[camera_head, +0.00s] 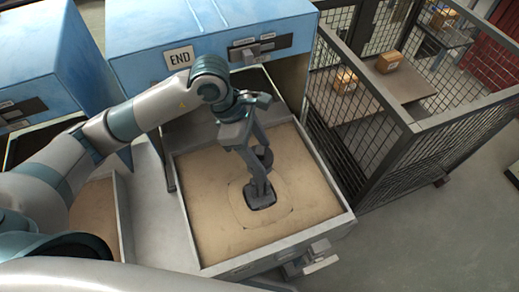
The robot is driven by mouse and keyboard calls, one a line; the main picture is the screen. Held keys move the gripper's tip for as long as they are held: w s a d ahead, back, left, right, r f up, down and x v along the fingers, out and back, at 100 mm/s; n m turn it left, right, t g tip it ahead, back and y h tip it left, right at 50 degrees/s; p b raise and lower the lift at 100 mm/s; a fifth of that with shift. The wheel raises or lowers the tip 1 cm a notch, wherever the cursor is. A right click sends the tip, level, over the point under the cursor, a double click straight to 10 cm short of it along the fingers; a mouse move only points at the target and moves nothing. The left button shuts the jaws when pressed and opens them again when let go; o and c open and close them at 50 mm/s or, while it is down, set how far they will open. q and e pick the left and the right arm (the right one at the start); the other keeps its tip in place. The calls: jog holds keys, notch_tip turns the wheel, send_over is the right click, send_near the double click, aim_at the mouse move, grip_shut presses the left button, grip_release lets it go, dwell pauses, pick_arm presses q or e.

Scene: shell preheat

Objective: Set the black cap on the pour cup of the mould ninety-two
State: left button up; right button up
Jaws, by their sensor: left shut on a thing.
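My left gripper (258,186) reaches down over an open box filled with tan sand. It is shut on the black cap (261,201), a small dark piece low at its fingertips. The cap is at the sand surface, inside a faint rounded outline in the sand mould (215,215). The pour cup is hidden under the cap and fingers, and I cannot tell whether the cap touches it. No number ninety-two is readable. My right gripper is not in view.
A second sand box (95,205) lies left. Bare floor (440,240) shows at lower right.

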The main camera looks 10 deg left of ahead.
pick_arm(q)
jog(key=o, duration=1.1)
jog(key=shift+o, duration=0.2)
jog(key=shift+r, duration=0.1)
jog(key=shift+a+r, duration=0.2)
jog(key=shift+r, duration=0.25)
jog(key=b+v, duration=0.4)
jog(key=v, duration=1.2)
jog(key=shift+b, duration=0.4)
jog(key=shift+a, duration=0.1)
